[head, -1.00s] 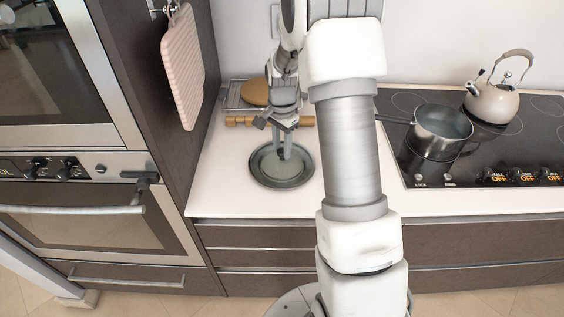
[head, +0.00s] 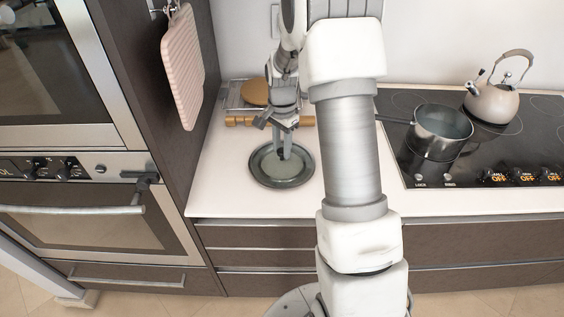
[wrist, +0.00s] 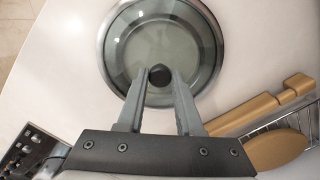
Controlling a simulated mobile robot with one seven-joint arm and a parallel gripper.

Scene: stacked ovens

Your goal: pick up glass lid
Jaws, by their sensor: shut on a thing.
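The glass lid (head: 265,168) is a round, greenish-grey disc with a darker rim, at the white counter near its left end. In the wrist view the lid (wrist: 133,60) shows a small black knob (wrist: 158,75) at its middle. My gripper (head: 284,153) comes down over the lid from behind. In the wrist view my gripper (wrist: 159,80) has its two fingertips closed on the knob, one on each side. I cannot tell whether the lid rests on the counter or is slightly above it.
A wooden rolling pin (head: 240,121) and a wire rack with a round wooden board (head: 254,92) lie behind the lid. A saucepan (head: 443,138) and a kettle (head: 493,101) stand on the cooktop at right. A tall cabinet side (head: 165,160) borders the counter on the left.

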